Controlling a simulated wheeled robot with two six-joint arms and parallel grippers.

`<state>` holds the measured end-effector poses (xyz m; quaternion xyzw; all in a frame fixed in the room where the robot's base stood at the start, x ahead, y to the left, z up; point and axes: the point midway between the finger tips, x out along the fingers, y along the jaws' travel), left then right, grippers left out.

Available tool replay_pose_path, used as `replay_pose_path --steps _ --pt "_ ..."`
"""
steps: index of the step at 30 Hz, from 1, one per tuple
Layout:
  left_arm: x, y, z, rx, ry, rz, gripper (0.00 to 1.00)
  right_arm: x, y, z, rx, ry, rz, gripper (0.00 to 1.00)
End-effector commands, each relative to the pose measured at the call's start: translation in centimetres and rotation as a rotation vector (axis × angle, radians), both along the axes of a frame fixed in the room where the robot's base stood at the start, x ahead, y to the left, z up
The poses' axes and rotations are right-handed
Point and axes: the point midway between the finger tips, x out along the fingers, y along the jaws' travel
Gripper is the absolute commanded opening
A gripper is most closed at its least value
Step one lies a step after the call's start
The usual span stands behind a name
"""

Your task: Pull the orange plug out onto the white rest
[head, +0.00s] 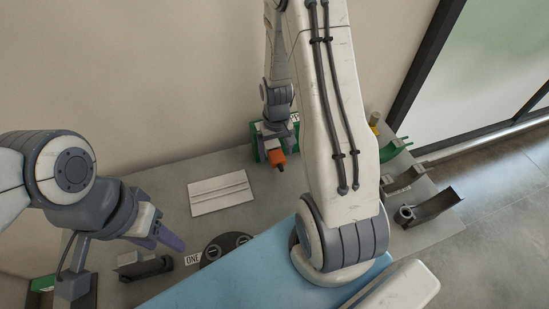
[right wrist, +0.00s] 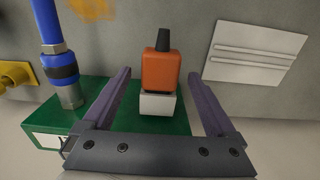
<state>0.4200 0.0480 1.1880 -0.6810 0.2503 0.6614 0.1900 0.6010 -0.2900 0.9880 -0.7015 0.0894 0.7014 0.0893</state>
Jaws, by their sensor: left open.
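The orange plug (right wrist: 161,70) with a dark tip sits against a white socket block (right wrist: 157,105) on a green box (right wrist: 165,122). It also shows in the head view (head: 277,158). My right gripper (right wrist: 160,74) is open, with its purple fingers on either side of the plug and a visible gap to each. In the head view my right gripper (head: 275,135) is partly hidden by its own wrist. The white rest (head: 220,193) is a grooved plate lying flat on the table; it also shows in the right wrist view (right wrist: 255,50). My left gripper (head: 168,237) is open and empty over the table's left part.
A blue pipe (right wrist: 48,25) with a metal fitting stands left of the plug, near a yellow part (right wrist: 15,75). A dark round plate (head: 222,246) and a dark block (head: 145,267) sit near the front. Curved holders (head: 432,207) line the right edge. Bare table surrounds the rest.

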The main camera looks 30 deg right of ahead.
Motion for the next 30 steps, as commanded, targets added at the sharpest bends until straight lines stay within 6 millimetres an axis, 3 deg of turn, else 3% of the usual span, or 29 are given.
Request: replay_pose_path --steps 1,6,7,30 --pt "0.0 0.0 0.0 0.000 0.000 0.000 0.50 0.0 0.0 0.0 0.000 0.000 0.000 0.73" --pt "0.0 0.0 0.0 0.000 0.000 0.000 0.50 0.0 0.0 0.0 0.000 0.000 0.000 0.08" --pt "0.0 0.0 0.0 0.000 0.000 0.000 0.50 0.0 0.0 0.0 0.000 0.000 0.000 0.00" --pt "0.0 0.0 -0.1 0.000 0.000 0.000 0.50 -2.2 0.5 0.0 0.000 0.000 0.000 0.00"
